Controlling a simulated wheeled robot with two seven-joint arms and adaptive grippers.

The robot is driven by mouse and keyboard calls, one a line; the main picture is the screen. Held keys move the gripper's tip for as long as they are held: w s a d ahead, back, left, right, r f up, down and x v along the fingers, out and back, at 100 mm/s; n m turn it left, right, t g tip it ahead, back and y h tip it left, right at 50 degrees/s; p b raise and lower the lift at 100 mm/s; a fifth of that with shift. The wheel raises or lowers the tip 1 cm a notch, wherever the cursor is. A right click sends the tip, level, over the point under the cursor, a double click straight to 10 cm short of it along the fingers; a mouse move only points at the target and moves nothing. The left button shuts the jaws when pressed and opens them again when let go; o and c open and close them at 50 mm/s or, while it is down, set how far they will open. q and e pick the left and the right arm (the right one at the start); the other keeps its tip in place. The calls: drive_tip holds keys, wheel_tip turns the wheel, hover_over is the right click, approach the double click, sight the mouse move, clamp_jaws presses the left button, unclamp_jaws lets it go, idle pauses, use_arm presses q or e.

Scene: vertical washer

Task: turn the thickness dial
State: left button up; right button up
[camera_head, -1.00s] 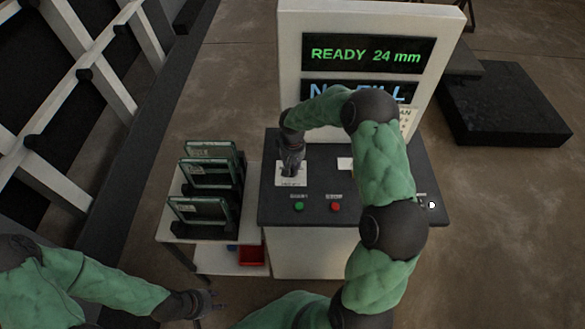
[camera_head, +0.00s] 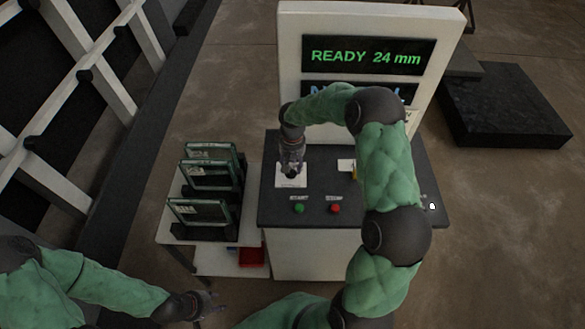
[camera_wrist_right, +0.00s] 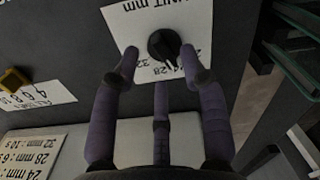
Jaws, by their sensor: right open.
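The thickness dial (camera_wrist_right: 163,46) is a black round knob on a white label plate (camera_wrist_right: 120,22) marked in mm, seen in the right wrist view. My right gripper (camera_wrist_right: 160,62) is open, its purple fingers spread on either side of the dial; whether they touch it I cannot tell. In the head view my right gripper (camera_head: 291,168) hangs over the dial's white plate (camera_head: 291,183) and hides the dial. My left gripper (camera_head: 207,304) is low at the left, away from the console, too small to judge. The display (camera_head: 366,56) reads "READY 24 mm".
The console (camera_head: 325,190) carries a green button (camera_head: 299,208) and a red button (camera_head: 335,208). A yellow knob (camera_wrist_right: 14,78) sits on another label. Several framed glass panels (camera_head: 203,212) stand in racks on the cart at the left. A red bin (camera_head: 252,257) is below.

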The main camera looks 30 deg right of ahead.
sight(292, 171)
wheel_tip(292, 171, up, 9)
drive_tip(key=shift+r, duration=0.2)
drive_tip(key=shift+f, duration=0.1)
idle(0.5)
